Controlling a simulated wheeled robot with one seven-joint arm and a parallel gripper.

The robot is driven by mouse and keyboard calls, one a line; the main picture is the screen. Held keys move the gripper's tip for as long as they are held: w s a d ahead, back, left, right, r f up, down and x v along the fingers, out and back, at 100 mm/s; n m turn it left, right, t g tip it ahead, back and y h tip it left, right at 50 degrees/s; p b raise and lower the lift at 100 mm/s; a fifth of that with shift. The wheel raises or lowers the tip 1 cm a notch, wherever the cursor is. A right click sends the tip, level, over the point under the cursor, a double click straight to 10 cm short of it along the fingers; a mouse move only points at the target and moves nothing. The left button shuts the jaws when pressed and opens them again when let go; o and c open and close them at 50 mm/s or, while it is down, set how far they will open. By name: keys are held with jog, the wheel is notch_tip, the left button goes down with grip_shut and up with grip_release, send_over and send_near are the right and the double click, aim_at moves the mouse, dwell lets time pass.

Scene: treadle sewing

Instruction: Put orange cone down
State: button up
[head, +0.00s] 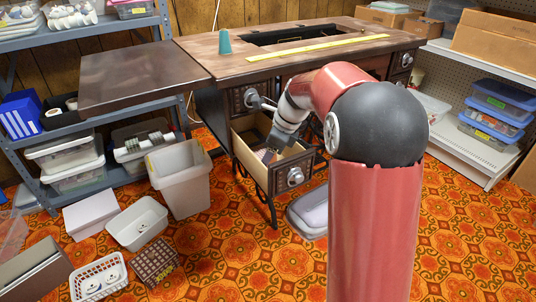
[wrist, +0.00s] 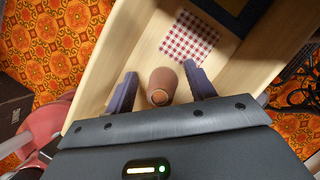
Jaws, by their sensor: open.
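The orange cone (wrist: 163,80), a brownish-orange spool cone, is in the open drawer (head: 292,180) of the sewing table. In the wrist view it stands or leans between my gripper's (wrist: 160,76) two dark fingers, with its narrow end toward the camera. The fingers are apart, with a gap visible on each side of the cone. The pale wooden drawer (wrist: 117,55) surrounds it, and a red-and-white checked cloth (wrist: 190,38) lies just beyond it. In the head view my gripper (head: 270,152) reaches down into the drawer, and the cone is hidden there.
A teal cone (head: 225,42) and a yellow measuring tape (head: 318,48) are on the sewing table (head: 205,52). A grey bin (head: 180,178) stands left of the drawer. A dark blue item (wrist: 232,12) lies deeper in the drawer. Drawer walls enclose my gripper closely.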

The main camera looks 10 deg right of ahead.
jog(key=p+v, duration=0.2)
jog(key=v, duration=0.9)
jog(key=s+r+n, duration=0.1)
jog(key=s, duration=0.1)
jog(key=s+a+r+n, duration=0.1)
jog(key=s+n, duration=0.1)
jog(key=s, duration=0.1)
jog(key=s+r+n+h, duration=0.1)
jog(key=s+n, duration=0.1)
jog(key=shift+s+a+t, duration=0.15)
jog(key=shift+a+t, duration=0.15)
jog(key=shift+t, duration=0.1)
jog(key=s+f+n+t+h, duration=0.1)
jog(key=s+f+n, duration=0.1)
jog(key=s+n, duration=0.7)
jog(key=s+a+f+n+t+h, duration=0.1)
jog(key=s+f+n+h, duration=0.1)
jog(key=s+n, duration=0.7)
jog(key=s+f, duration=0.1)
jog(key=s, duration=0.2)
jog(key=shift+a+t, duration=0.15)
jog(key=shift+t, duration=0.25)
jog(key=shift+f, duration=0.15)
notch_tip(320, 180, up, 7)
jog(key=p, duration=0.7)
